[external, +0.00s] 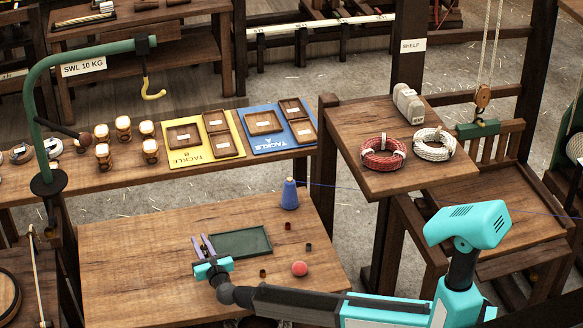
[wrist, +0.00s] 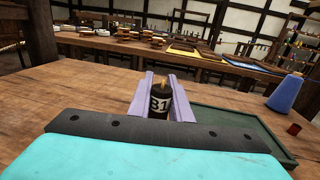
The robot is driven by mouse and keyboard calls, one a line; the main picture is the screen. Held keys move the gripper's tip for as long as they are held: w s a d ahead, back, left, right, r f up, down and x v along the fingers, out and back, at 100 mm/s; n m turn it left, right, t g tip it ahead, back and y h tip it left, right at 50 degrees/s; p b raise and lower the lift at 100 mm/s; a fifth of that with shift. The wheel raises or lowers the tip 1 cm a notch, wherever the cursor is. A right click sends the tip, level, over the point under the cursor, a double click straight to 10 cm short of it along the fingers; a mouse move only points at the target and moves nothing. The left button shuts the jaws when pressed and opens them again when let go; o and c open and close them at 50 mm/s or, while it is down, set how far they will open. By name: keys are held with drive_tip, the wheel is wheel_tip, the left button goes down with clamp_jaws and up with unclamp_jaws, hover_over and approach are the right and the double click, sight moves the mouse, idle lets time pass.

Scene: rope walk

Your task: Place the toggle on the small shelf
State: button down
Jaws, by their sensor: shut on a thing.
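My gripper (external: 203,246) is low over the left part of the near bench, beside the green tray. In the wrist view its lilac fingers (wrist: 162,100) are closed around a dark, upright cylinder, which looks like the toggle (wrist: 160,101). It has a pale label that seems to read B1 and an orange-brown tip. In the external view I cannot make the held piece out. The small shelf (external: 350,150), with a SHELF sign on the post behind it, is a raised wooden top at the right. It holds a red coil (external: 383,153), a white coil (external: 434,144) and a grey block (external: 408,103).
The green tray (external: 228,256) lies on the bench (external: 140,260). A blue cone (external: 290,195), a red ball (external: 299,268) and small dark pieces stand near it. The shelf's front-left part is bare. A green hook stand (external: 48,183) rises at the left.

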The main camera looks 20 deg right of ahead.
drive_tip(key=shift+w+a, duration=0.3)
drive_tip(key=shift+s+d+f, duration=0.1)
drive_tip(key=shift+f, duration=1.65)
drive_tip(key=shift+f, duration=0.15)
drive_tip(key=c, duration=1.6)
unclamp_jaws()
drive_tip(key=s, duration=0.4)
drive_tip(key=s+d, duration=0.1)
drive_tip(key=s, duration=0.2)
drive_tip(key=s+d, duration=0.1)
drive_tip(key=s, duration=0.3)
drive_tip(key=shift+s+b, duration=0.3)
drive_tip(key=shift+b, duration=0.1)
drive_tip(key=shift+s, duration=0.15)
drive_tip(key=shift+o, duration=0.3)
drive_tip(key=shift+a, duration=0.1)
